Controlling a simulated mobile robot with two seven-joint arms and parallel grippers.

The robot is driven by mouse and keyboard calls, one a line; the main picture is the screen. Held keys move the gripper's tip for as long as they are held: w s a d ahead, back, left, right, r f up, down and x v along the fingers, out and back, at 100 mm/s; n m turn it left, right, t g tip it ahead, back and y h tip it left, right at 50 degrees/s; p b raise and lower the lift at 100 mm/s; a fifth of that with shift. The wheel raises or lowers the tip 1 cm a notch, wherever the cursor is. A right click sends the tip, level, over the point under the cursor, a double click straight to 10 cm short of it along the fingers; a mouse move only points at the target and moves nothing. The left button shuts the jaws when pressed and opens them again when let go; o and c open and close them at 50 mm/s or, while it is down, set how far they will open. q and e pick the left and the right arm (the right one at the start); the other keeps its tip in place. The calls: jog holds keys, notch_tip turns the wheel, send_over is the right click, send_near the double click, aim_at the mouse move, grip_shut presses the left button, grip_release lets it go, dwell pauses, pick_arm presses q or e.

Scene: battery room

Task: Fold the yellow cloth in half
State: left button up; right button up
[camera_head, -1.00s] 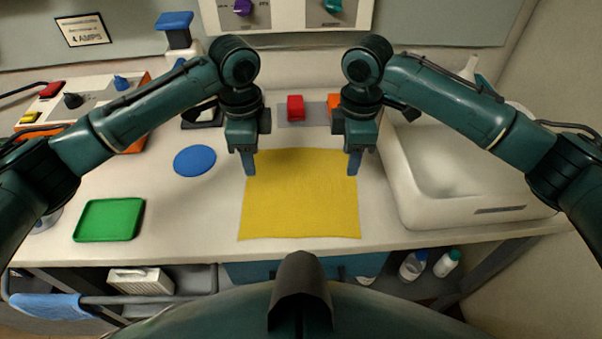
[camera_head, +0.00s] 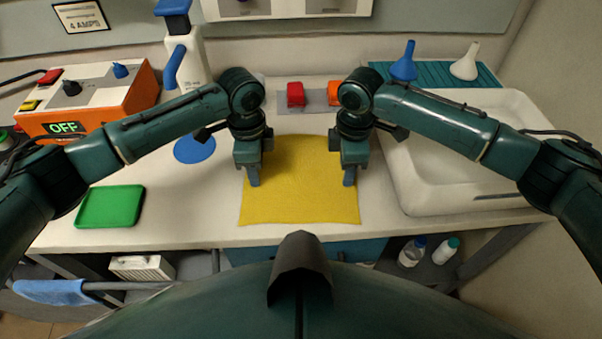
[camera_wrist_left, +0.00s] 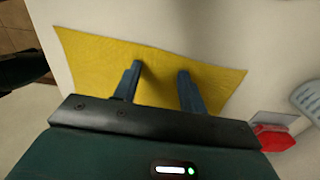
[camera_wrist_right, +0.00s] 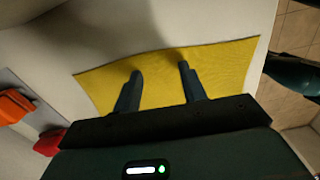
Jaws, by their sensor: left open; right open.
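The yellow cloth (camera_head: 300,195) lies spread out flat on the white bench in front of me, and its near edge is close to the bench's front edge. My left gripper (camera_head: 254,180) is over the cloth's left side, open and empty. My right gripper (camera_head: 348,180) is over its right side, also open and empty. The left wrist view shows the cloth (camera_wrist_left: 155,75) under two spread fingers (camera_wrist_left: 157,72). The right wrist view shows the cloth (camera_wrist_right: 215,75) under the other spread fingers (camera_wrist_right: 160,68). I cannot tell whether the fingertips touch it.
A green tray (camera_head: 110,206) lies to the left and a blue disc (camera_head: 194,148) behind it. A white sink basin (camera_head: 445,185) is to the right. An orange box reading OFF (camera_head: 85,105) stands back left. A red block (camera_head: 296,94) is behind the cloth.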

pick_arm(q)
jog(key=shift+f, duration=0.25)
pick_arm(e)
jog(key=shift+f, duration=0.25)
pick_arm(q)
jog(key=shift+r, duration=0.15)
jog(key=shift+c, duration=0.3)
pick_arm(e)
jog(key=shift+r, duration=0.1)
jog(key=shift+c, duration=0.3)
pick_arm(q)
jog(key=shift+c, duration=0.8)
pick_arm(e)
jog(key=shift+c, duration=0.8)
pick_arm(q)
grip_shut()
pick_arm(e)
grip_shut()
pick_arm(q)
jog(key=shift+r, duration=0.1)
pick_arm(e)
jog(key=shift+r, duration=0.15)
